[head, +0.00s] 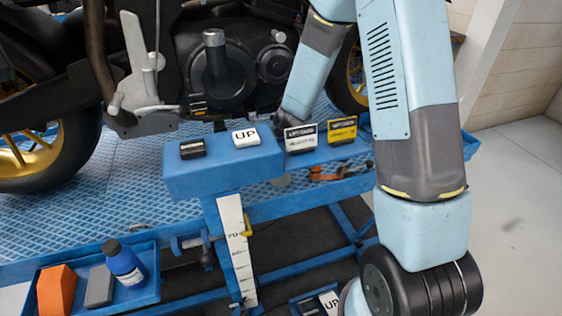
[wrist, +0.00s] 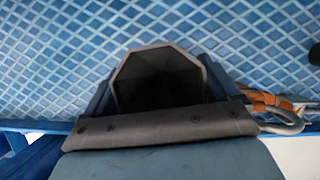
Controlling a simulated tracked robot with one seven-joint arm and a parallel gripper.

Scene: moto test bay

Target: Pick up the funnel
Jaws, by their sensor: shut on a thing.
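The funnel (wrist: 160,78) shows in the wrist view as a dark grey, many-sided open mouth facing the camera, with a black inside. My gripper (wrist: 157,92) is shut on it, with a blue finger on each side. The funnel is in front of blue diamond-plate decking (wrist: 60,50). I cannot tell whether it touches the deck. In the head view my arm reaches down behind the blue control beam, and the gripper and funnel are mostly hidden there.
A motorcycle (head: 215,70) stands on the lift behind. A blue tray (head: 146,293) holds a blue bottle (head: 126,266). An orange strap with a metal hook (wrist: 280,118) lies close right of the gripper.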

